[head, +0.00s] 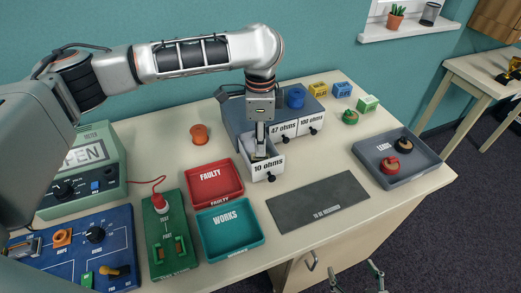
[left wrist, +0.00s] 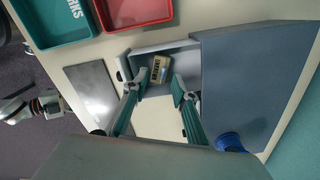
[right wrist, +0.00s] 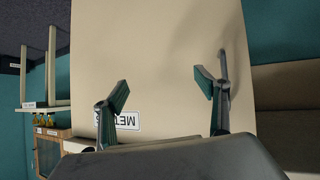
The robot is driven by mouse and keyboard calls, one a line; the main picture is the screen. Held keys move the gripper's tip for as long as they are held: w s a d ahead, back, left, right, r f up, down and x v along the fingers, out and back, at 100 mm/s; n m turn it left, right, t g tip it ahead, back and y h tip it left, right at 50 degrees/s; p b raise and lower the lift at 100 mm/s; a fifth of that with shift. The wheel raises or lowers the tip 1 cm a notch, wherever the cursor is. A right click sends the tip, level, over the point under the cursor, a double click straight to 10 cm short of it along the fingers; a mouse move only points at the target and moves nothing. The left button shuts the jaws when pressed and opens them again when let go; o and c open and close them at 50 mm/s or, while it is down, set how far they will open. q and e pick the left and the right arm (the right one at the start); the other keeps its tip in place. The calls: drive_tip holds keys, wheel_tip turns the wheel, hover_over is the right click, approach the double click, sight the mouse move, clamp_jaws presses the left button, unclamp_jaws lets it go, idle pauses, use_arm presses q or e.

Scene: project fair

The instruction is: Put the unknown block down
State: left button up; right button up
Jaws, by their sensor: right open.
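The unknown block (left wrist: 160,69) is small and tan with a dark marking. In the left wrist view it lies inside the pulled-out drawer labelled 10 ohms (head: 268,170). My left gripper (head: 260,152) points down into this drawer. In the left wrist view its fingers (left wrist: 159,84) are apart on both sides of the block, with a gap showing. In the head view the gripper mostly hides the block. My right gripper (right wrist: 163,90) is open and empty; its tips (head: 358,278) show at the bottom of the head view, off the table's front edge.
The drawer unit (head: 236,125) has closed 47 and 100 ohms drawers. In front are a red FAULTY tray (head: 215,203), a teal WORKS tray (head: 230,255) and a bare dark mat (head: 310,212).

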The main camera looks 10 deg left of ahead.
use_arm(q)
wheel_tip(320, 180, up, 8)
drive_tip(key=shift+f+p, duration=0.25)
drive_tip(key=shift+p, duration=0.1)
use_arm(e)
drive_tip(key=shift+s+d+f+h, duration=0.15)
drive_tip(key=shift+d+f, duration=0.1)
drive_tip(key=shift+d, duration=0.2)
drive_tip(key=shift+s+d+f+h, duration=0.1)
drive_tip(key=shift+d+f+h, duration=0.1)
drive_tip(key=shift+d, duration=0.25)
use_arm(q)
drive_tip(key=shift+s, duration=0.1)
use_arm(e)
drive_tip(key=shift+a, duration=0.1)
